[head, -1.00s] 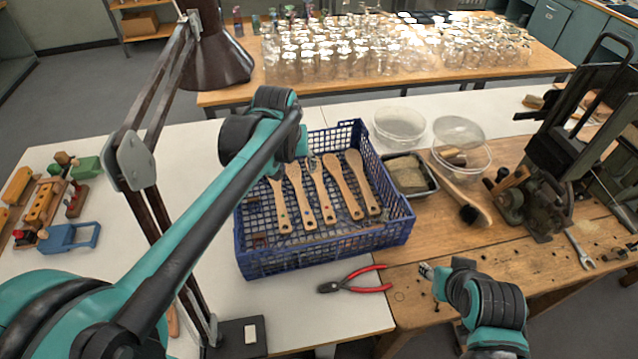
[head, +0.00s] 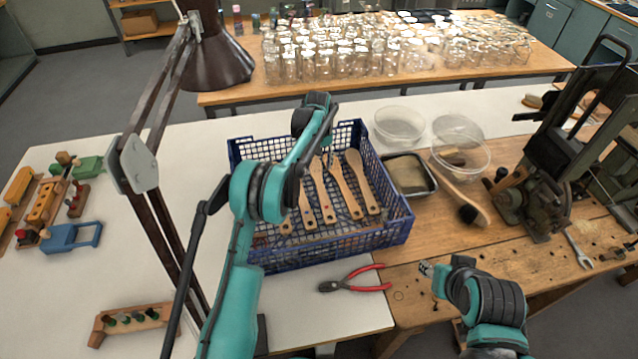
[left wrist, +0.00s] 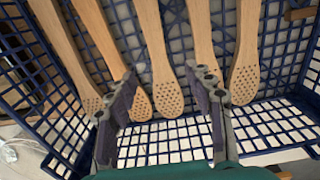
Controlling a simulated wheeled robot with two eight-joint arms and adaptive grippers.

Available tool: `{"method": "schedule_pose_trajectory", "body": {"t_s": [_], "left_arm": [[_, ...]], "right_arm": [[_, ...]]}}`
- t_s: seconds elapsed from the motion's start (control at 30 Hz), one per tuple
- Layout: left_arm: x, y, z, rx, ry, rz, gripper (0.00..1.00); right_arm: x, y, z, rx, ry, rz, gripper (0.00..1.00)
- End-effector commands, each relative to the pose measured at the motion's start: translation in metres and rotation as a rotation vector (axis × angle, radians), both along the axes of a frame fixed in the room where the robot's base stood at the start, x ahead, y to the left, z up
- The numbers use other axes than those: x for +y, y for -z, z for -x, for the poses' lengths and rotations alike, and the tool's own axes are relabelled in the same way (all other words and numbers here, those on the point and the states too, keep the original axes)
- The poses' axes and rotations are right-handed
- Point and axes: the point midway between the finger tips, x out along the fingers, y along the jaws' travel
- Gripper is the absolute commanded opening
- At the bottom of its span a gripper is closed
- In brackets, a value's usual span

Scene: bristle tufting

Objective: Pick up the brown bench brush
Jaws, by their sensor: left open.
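A long brush with a wooden handle and dark bristles (head: 462,192) lies on the wooden bench, right of the blue crate (head: 340,240); I cannot tell if it is the brown bench brush. In the crate lie several wooden paddles (head: 358,176), with drilled holes at their far ends in the left wrist view (left wrist: 243,85). My left gripper (head: 330,158) is over the crate's far half; in the left wrist view its jaws (left wrist: 168,100) are open, with a paddle's holed end between or below them. My right gripper (head: 427,269) is low above the bench's front; its jaws are unclear.
Two clear bowls (head: 400,123) and a dark tray (head: 408,175) stand right of the crate. Red-handled pliers (head: 354,285) lie in front. A lamp arm (head: 150,215) rises on the left. A machine (head: 545,200) stands on the right.

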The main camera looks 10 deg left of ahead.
Motion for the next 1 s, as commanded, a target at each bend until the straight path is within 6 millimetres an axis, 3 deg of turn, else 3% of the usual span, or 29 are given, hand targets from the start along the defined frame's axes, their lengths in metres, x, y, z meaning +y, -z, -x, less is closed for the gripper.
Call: {"method": "schedule_pose_trajectory", "body": {"t_s": [0.43, 0.7, 0.93, 1.0], "left_arm": [[-0.001, 0.045, -0.003, 0.007, -0.004, 0.000, 0.53], [-0.001, 0.084, -0.005, 0.007, -0.004, 0.000, 0.53], [-0.001, 0.084, -0.005, 0.007, -0.004, 0.000, 0.53], [-0.001, 0.084, -0.005, 0.007, -0.004, 0.000, 0.34]], "right_arm": [[0.000, 0.013, 0.000, 0.000, 0.000, 0.000, 0.40], [0.000, 0.027, 0.000, 0.000, 0.000, 0.000, 0.40], [0.000, 0.025, 0.000, 0.000, 0.000, 0.000, 0.40], [0.000, 0.025, 0.000, 0.000, 0.000, 0.000, 0.40]]}}
